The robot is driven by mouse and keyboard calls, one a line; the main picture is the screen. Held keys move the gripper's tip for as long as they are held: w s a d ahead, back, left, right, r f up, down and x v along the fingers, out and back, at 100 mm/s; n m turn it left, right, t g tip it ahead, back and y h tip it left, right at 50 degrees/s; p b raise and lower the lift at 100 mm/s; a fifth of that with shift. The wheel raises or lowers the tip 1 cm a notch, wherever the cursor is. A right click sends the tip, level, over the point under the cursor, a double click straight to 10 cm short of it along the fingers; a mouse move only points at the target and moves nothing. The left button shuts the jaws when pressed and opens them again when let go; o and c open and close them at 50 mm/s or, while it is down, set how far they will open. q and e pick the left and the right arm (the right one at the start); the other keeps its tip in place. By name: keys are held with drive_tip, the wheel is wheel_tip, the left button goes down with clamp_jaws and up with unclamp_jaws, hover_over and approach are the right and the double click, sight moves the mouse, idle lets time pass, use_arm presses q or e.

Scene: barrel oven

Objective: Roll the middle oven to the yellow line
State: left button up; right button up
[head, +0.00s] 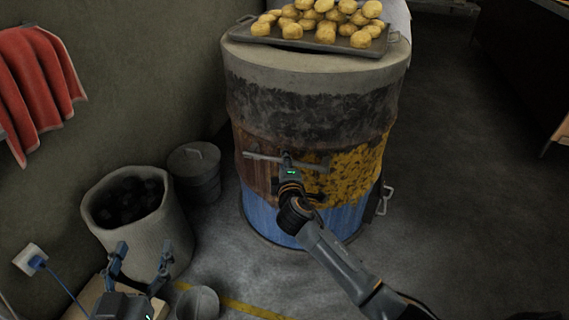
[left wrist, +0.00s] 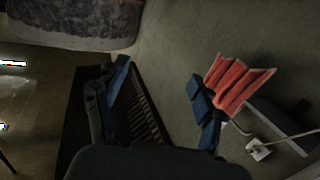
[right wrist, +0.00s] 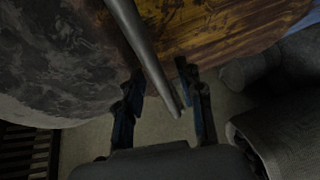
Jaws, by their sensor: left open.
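A barrel oven (head: 315,140), grey on top, rusty and yellow in the middle and blue below, stands upright in the head view. A metal bar handle (head: 262,157) crosses its near side. My right gripper (head: 287,158) is at this bar. In the right wrist view, the bar (right wrist: 140,45) passes between the fingers, but whether they grip it is unclear. My left gripper (head: 142,253) is open and empty at lower left, away from the oven. A yellow line (head: 248,307) shows on the floor at the bottom, nearer than the oven.
A bin of coal (head: 150,228), a lidded bucket (head: 203,187) and a small pail (head: 198,303) stand at left. A red cloth (head: 38,88) hangs on the wall. Floor at right is clear.

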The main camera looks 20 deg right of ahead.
use_arm(q)
drive_tip(key=shift+w+d+r+t, duration=0.15)
drive_tip(key=shift+r+t, duration=0.25)
drive_tip(key=shift+r, duration=0.45)
use_arm(e)
drive_tip(key=shift+w+d+f, duration=0.1)
drive_tip(key=shift+w+d, duration=0.05)
drive_tip(key=shift+w, duration=0.4)
clamp_jaws()
